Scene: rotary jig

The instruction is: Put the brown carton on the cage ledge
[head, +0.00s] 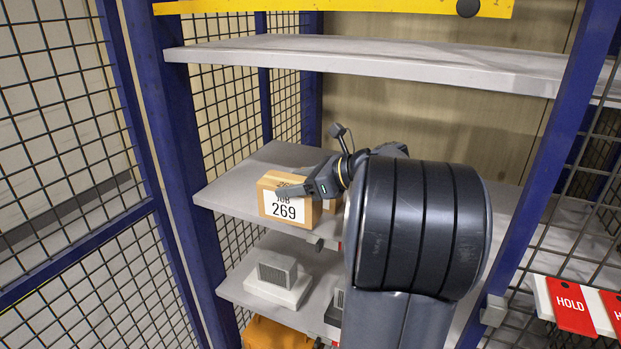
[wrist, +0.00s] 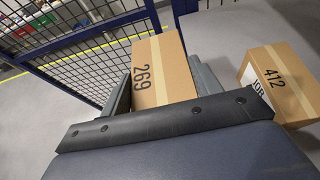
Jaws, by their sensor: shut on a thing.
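The brown carton (head: 284,206) has a white label reading 269. My gripper (head: 306,186) is shut on it, and the fingers flank the carton (wrist: 163,75) in the wrist view. The carton is at the front part of the grey cage ledge (head: 228,192), the middle shelf. I cannot tell whether its base touches the ledge or hangs just above it. A second brown carton (wrist: 277,84), marked 412, stands to the right of the held one in the wrist view, apart from it. In the head view my arm hides much of the ledge's right side.
An upper shelf (head: 370,62) spans above the ledge. A blue post (head: 178,150) and mesh bound the left side. A lower shelf (head: 238,290) holds a grey vented block (head: 277,271). Red HOLD tags (head: 571,305) hang at right. The ledge left of the carton is bare.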

